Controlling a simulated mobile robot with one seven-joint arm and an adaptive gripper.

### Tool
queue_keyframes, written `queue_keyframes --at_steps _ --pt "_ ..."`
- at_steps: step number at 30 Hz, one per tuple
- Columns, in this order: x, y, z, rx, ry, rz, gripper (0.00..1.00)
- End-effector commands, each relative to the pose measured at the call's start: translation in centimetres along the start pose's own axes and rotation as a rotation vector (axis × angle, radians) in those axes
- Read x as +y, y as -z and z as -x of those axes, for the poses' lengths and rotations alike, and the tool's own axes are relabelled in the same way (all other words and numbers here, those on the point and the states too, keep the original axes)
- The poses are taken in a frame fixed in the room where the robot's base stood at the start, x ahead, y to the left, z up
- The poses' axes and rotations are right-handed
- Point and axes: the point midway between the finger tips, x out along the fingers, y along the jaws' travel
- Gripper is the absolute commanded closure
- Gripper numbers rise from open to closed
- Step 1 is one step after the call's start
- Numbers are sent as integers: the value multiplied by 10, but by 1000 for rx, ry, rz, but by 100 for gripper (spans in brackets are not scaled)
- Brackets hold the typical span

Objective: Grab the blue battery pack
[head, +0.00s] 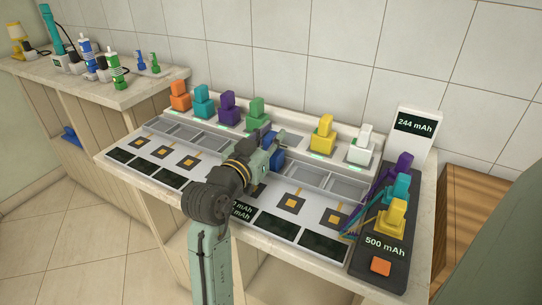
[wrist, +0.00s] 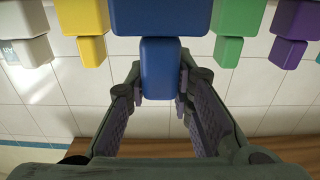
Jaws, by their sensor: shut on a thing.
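The blue battery pack (head: 278,158) is at the middle of the charging station, between the green and yellow packs, and my arm partly hides it in the head view. In the wrist view the blue pack (wrist: 160,68) has its narrower part between my fingers, with its wider part beyond. My gripper (wrist: 160,88) is shut on this narrow part. In the head view my gripper (head: 268,150) reaches over the station from the front. Whether the pack's base touches the station is hidden.
Orange (head: 180,96), teal (head: 203,101), purple (head: 228,107) and green (head: 256,113) packs stand left; yellow (head: 323,135) and white (head: 361,146) stand right. A dark panel (head: 377,265) reading 500 mAh holds more blocks at right. A display (head: 414,124) reads 244 mAh.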

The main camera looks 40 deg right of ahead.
Motion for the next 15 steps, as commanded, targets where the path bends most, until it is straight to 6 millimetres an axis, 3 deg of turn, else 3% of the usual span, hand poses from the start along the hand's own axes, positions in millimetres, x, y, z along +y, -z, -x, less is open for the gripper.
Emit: queue_keyframes --at_steps 5,15 --pt "0 0 0 0 0 0 100" --pt "0 0 0 0 0 1 100"
